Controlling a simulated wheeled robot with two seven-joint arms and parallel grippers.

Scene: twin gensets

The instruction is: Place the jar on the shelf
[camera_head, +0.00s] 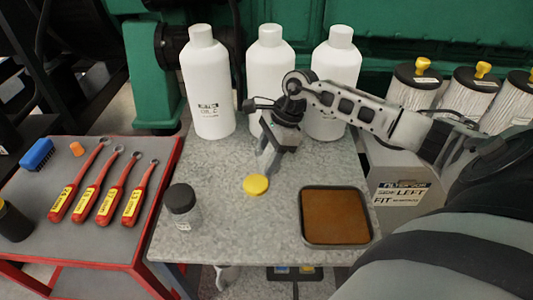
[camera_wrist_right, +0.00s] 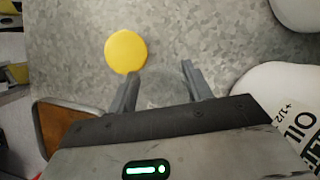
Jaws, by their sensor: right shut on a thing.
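My right gripper (camera_head: 267,164) reaches down over the grey speckled table. In the right wrist view its fingers (camera_wrist_right: 158,82) stand apart on a clear, faint round thing (camera_wrist_right: 163,90), which looks like a clear jar; its outline is hard to make out. A yellow round cap (camera_head: 256,184) is just in front of the fingertips; it also shows in the right wrist view (camera_wrist_right: 126,52). A small clear jar with a dark lid (camera_head: 183,207) stands upright at the table's front left. I cannot tell which surface is the shelf. My left gripper is not in view.
Three white bottles (camera_head: 208,90) stand along the table's back. A dark-rimmed tray with a brown inside (camera_head: 335,216) lies at the right. A red-edged side table (camera_head: 115,240) with several red-handled tools is at the left. Yellow-topped filters (camera_head: 415,85) stand at the back right.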

